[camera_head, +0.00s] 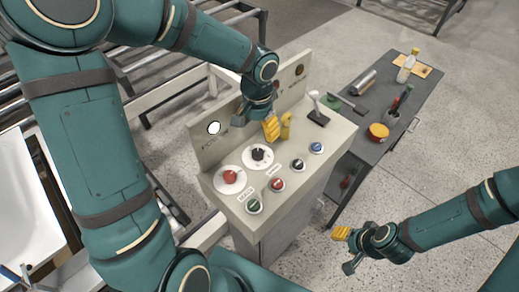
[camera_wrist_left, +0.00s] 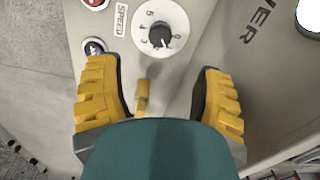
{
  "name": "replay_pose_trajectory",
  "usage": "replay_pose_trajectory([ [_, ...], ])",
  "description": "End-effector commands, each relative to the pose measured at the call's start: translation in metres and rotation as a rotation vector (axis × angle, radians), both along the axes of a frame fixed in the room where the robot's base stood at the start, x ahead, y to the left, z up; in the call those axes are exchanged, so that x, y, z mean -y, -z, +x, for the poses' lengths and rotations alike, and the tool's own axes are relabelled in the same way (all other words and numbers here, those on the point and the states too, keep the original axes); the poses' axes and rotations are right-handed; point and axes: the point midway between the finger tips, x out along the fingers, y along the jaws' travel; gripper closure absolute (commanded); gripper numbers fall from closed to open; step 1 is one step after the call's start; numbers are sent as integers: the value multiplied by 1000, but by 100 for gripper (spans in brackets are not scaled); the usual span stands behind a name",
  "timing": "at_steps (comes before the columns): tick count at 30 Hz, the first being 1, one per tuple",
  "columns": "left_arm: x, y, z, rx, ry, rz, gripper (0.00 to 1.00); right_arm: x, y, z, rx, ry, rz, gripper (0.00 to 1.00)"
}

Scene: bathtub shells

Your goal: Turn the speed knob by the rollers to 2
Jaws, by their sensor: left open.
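The black speed knob (camera_head: 258,154) sits on a white numbered dial on top of the grey control console (camera_head: 222,198). In the left wrist view the knob (camera_wrist_left: 160,36) shows beside a SPEED label (camera_wrist_left: 120,19); I cannot read its setting surely. My left gripper (camera_head: 275,128) hangs over the console near the knob. In the left wrist view the gripper (camera_wrist_left: 160,88) has its yellow fingers wide apart, with the knob ahead of them and not gripped. My right gripper (camera_head: 347,248) is right of the console, away from it; its opening is unclear.
A red knob (camera_head: 230,176) on its own white dial is next to the speed knob. Several round buttons line the console's front edge. A yellow upright piece (camera_wrist_left: 142,96) stands between the left fingers. A black-based lever (camera_head: 318,115) and a dark tool table (camera_head: 387,105) are to the right.

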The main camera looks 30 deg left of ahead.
Motion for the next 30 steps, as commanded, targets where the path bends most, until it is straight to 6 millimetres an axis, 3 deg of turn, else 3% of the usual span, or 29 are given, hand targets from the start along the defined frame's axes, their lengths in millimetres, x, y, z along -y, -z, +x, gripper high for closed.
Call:
replay_pose_trajectory([
  [9, 0, 66, -1, -4, 0, -1, 32, -1, 13, -4, -8, -6, 2, 53],
  [15, 0, 95, -1, -4, -1, 0, 32, -1, 18, -6, -13, -10, 3, 53],
  [21, 0, 108, 0, -2, -1, -1, 32, -1, 20, -7, -14, -12, 3, 53],
  [30, 0, 109, 0, -1, -1, 0, 32, -1, 20, -7, -14, -12, 3, 53],
])
